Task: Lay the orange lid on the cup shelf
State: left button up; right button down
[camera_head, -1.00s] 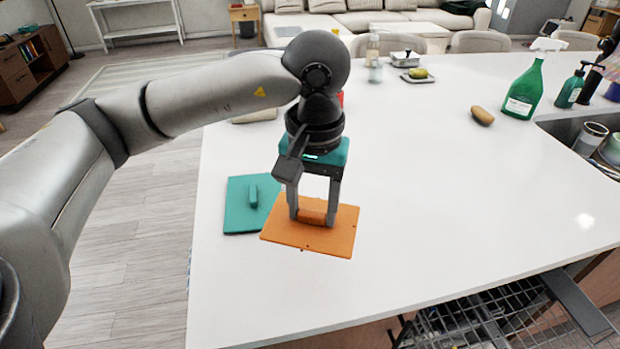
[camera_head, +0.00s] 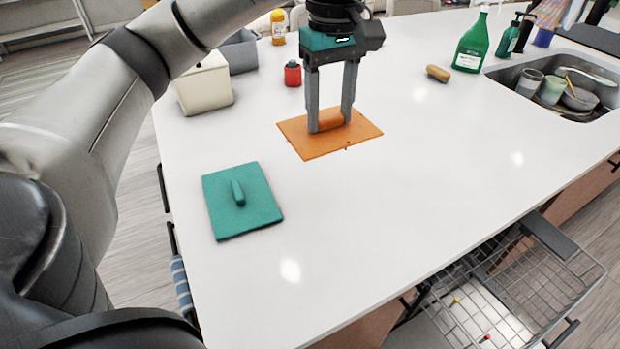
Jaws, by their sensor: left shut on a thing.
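The orange lid (camera_head: 355,137) is a flat square plate with a raised bar handle. My left gripper (camera_head: 330,126) is shut on that handle from above. The lid is over the white counter; I cannot tell whether it touches the counter or hangs just above it. A pulled-out wire rack (camera_head: 510,285) shows at the lower right, below the counter edge; I cannot tell whether it is the cup shelf. My right gripper is not in view.
A teal lid (camera_head: 260,207) lies on the counter at the left front. A cream box (camera_head: 205,88), a grey bin (camera_head: 240,55) and a red bottle (camera_head: 292,74) stand behind. The counter's middle is clear.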

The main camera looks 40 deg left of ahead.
pick_arm(q)
notch_tip(320, 180, down, 13)
jog(key=shift+r+b, duration=0.1)
jog(key=shift+b, duration=0.65)
jog(key=shift+f+b, duration=0.3)
jog(key=shift+f, duration=1.95)
jog(key=shift+f, duration=0.15)
jog(key=o, duration=1.3)
jog(key=shift+o, duration=0.2)
